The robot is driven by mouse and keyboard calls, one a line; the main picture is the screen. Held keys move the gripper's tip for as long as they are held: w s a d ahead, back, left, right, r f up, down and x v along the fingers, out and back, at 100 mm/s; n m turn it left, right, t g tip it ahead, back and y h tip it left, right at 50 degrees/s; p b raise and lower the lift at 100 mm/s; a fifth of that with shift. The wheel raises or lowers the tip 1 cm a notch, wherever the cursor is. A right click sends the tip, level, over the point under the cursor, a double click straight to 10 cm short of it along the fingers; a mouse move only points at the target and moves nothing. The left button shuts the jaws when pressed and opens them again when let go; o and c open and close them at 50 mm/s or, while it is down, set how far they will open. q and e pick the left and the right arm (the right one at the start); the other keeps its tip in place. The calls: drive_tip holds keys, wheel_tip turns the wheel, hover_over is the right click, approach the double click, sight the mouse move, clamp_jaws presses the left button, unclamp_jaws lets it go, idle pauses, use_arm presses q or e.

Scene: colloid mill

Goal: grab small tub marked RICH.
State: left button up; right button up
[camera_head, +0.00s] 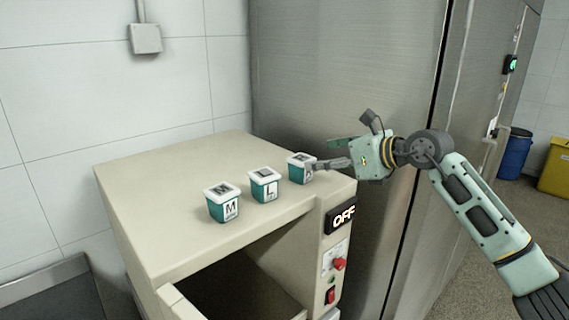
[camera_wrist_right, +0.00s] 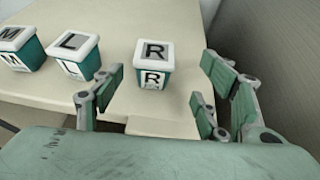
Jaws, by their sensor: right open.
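Three small tubs with white lids and green bodies stand in a row on top of a beige machine. The tub marked R (camera_wrist_right: 153,62) stands between and just beyond the open fingers of my right gripper (camera_wrist_right: 155,98) in the wrist view. In the head view this tub (camera_head: 299,168) is the right one of the row, partly covered by a gripper finger. My right gripper (camera_head: 318,160) is open and empty, coming in from the right. The tub marked L (camera_head: 265,185) is in the middle, and the tub marked M (camera_head: 223,203) is on the left. My left gripper is not in view.
The machine top (camera_head: 165,190) is clear around the tubs. Its front has an OFF display (camera_head: 341,216), a red button (camera_head: 339,264) and an open cavity. A tall steel cabinet (camera_head: 345,75) stands close behind. Blue and yellow bins stand far right.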

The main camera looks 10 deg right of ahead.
sight(302, 163)
drive_tip(key=shift+w+a, duration=0.3)
drive_tip(key=shift+w, duration=0.1)
drive_tip(key=shift+w+a+f+p, duration=0.1)
drive_tip(key=shift+w+a+p, duration=0.15)
drive_tip(key=shift+p, duration=0.15)
drive_tip(key=w+a+p, duration=0.1)
drive_tip(key=a+f+p, duration=0.1)
drive_tip(key=p, duration=0.1)
drive_tip(key=shift+w+a+f, duration=0.15)
drive_tip(key=shift+w+a, duration=0.05)
drive_tip(key=shift+w, duration=0.15)
drive_tip(key=shift+f+p+x, duration=0.2)
drive_tip(key=shift+p+x, duration=0.1)
drive_tip(key=shift+x, duration=1.2)
drive_tip(key=shift+s+d, duration=0.1)
drive_tip(key=shift+d, duration=0.15)
drive_tip(key=shift+c, duration=1.4)
drive_tip(key=c, duration=1)
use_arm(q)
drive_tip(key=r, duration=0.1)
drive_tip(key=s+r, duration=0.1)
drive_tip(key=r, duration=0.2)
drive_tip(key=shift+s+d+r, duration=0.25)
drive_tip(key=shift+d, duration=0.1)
use_arm(e)
drive_tip(key=shift+r, duration=0.1)
drive_tip(key=shift+c, duration=0.4)
